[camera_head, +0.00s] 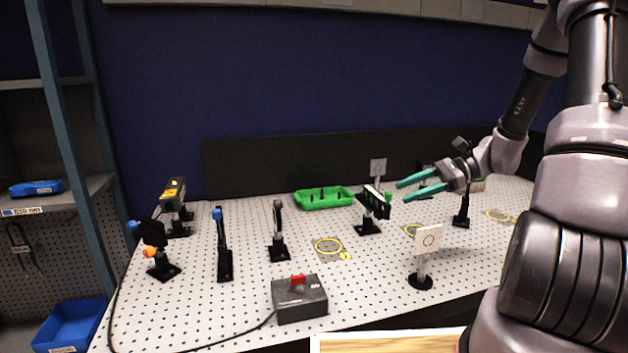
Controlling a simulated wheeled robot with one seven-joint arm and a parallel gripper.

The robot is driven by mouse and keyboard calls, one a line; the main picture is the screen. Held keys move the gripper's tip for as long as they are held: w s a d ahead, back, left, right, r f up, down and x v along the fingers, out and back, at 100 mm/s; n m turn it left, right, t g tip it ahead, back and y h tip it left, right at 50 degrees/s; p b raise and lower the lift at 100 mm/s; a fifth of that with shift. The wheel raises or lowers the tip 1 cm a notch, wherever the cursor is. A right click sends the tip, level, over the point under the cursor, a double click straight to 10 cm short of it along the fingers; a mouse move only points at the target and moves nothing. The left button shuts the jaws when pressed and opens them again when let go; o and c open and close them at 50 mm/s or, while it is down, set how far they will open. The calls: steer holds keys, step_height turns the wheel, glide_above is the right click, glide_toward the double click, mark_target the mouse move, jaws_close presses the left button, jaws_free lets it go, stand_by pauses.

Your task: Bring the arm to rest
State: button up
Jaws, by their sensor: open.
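My gripper (420,187) has two teal fingers. They point left and stand apart with nothing between them. It is above the right half of the perforated table (190,320), just right of a black upright holder (374,204). My arm comes in from the right edge and bends down to the gripper. A white square card on a post (428,240) stands in front of and below the gripper.
A green tray (323,198) lies at the back. Several posted optics and a black box with a red switch (299,297) stand on the table. A blue bin (70,325) and shelf (60,195) are at left. Bare table lies front left.

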steer(key=s+r+n+t+h, duration=0.6)
steer(key=s+r+n+h, duration=0.5)
steer(key=s+r, duration=0.5)
step_height(320, 180, up, 4)
steer(key=shift+r+t, duration=0.2)
steer(key=shift+t, duration=0.1)
steer(key=shift+s+d, duration=0.1)
